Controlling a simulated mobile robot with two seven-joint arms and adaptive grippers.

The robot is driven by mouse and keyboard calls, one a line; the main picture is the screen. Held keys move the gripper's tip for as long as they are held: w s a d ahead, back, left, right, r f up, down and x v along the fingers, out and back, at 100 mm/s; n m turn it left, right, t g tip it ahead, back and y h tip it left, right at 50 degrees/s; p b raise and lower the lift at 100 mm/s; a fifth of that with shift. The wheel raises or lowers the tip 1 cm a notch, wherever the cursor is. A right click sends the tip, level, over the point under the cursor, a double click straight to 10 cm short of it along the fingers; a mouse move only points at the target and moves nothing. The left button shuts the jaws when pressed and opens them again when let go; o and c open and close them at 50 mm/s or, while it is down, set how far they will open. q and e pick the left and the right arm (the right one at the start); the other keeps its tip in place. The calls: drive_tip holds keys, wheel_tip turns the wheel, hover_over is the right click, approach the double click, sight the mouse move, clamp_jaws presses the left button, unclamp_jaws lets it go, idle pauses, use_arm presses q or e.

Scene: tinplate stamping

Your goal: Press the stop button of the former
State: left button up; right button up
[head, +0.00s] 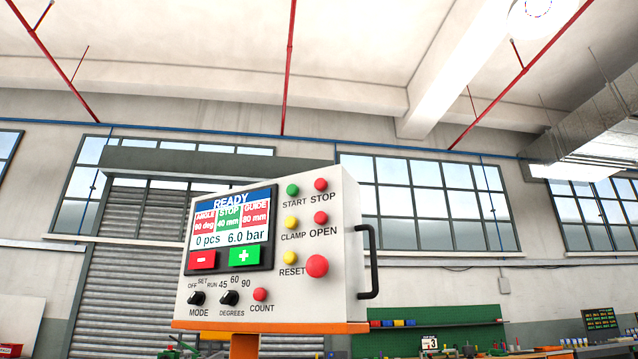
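The former's control panel (222,310) is a white box on an orange base, seen slightly from below and tilted in the head view. Its red STOP button (321,184) is at the top right of the face, beside the green START button (292,190). The panel's screen (231,228) reads READY, with 90 deg, 40 mm, 80 mm, 0 pcs and 6.0 bar. Neither of my grippers is in view.
Below STOP are the red OPEN button (321,218), yellow CLAMP button (291,222), yellow RESET button (290,258) and a large red button (317,266). A black handle (373,262) sticks out at right. A green workbench (440,338) stands behind.

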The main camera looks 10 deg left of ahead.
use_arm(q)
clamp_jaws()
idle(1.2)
